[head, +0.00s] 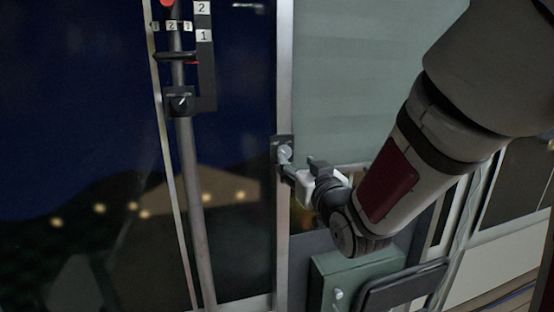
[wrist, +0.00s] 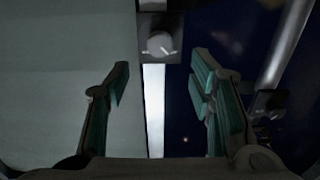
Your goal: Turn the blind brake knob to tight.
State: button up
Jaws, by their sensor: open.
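A round grey knob (head: 285,152) sits on a small dark plate on the pale upright post, beside the grey-green blind (head: 360,80); I take it for the blind brake knob. In the wrist view the knob (wrist: 160,43) is near the top middle, with small white marks at its lower sides. Its setting is too small to read. My gripper (head: 290,172) is just below and in front of the knob in the head view. In the wrist view my gripper (wrist: 160,80) has its fingers wide apart, empty, with the knob beyond and between them, apparently untouched.
A slanted pole (head: 192,200) on the left carries a black box with another small knob (head: 181,101) and labels 1 and 2. A green box (head: 350,270) stands below my arm. Dark glass (head: 80,120) fills the left side.

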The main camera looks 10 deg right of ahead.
aim_at(286, 152)
jog(key=shift+w+a+p, duration=0.15)
jog(key=shift+w+p, duration=0.2)
jog(key=shift+w, duration=3.9)
jog(key=c, duration=1.2)
